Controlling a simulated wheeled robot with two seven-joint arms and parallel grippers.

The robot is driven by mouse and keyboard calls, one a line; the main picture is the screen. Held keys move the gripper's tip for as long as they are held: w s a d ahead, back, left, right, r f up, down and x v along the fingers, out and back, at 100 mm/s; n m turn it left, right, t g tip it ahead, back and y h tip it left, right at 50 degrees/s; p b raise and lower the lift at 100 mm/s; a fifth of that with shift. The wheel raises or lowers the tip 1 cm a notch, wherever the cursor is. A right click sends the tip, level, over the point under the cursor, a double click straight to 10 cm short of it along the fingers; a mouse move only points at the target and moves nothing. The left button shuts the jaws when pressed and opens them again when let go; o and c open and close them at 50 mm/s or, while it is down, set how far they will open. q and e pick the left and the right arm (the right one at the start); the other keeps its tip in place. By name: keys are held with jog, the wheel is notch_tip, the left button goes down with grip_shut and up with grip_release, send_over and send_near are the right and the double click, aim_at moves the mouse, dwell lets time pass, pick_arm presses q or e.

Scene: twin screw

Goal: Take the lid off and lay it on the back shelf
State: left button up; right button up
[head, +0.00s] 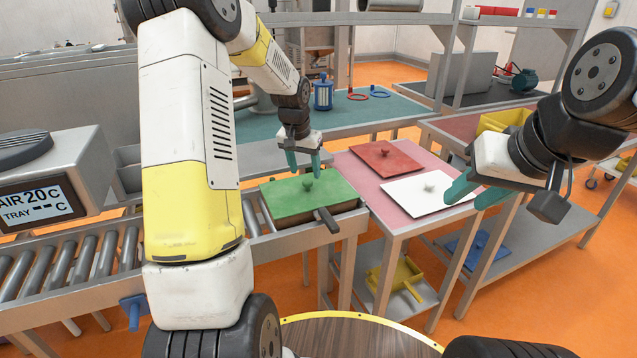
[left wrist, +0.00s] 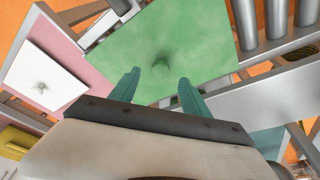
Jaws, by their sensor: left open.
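A green lid (head: 290,196) with a round green knob (head: 308,181) lies flat on a tray at the end of the roller conveyor; the tray's dark handle (head: 327,220) sticks out in front. My left gripper (head: 304,172) is open, pointing down just behind the knob. In the left wrist view, the green lid (left wrist: 195,35) fills the middle, and its knob (left wrist: 160,68) shows ahead of and between the open fingertips (left wrist: 159,78); I cannot tell the exact height gap. My right gripper (head: 474,190) looks open and empty, at the white lid's right edge.
A red lid (head: 385,157) and a white lid (head: 427,189) lie on the pink table (head: 355,180). Behind, a teal-topped bench (head: 410,107) carries a blue jar (head: 322,92), a red ring (head: 357,97) and a blue ring (head: 380,92), with bare room between. A display unit (head: 50,190) stands left.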

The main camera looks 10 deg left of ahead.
aim_at(307, 181)
pick_arm(q)
jog(key=x, duration=0.5)
jog(key=shift+r, duration=0.1)
grip_shut()
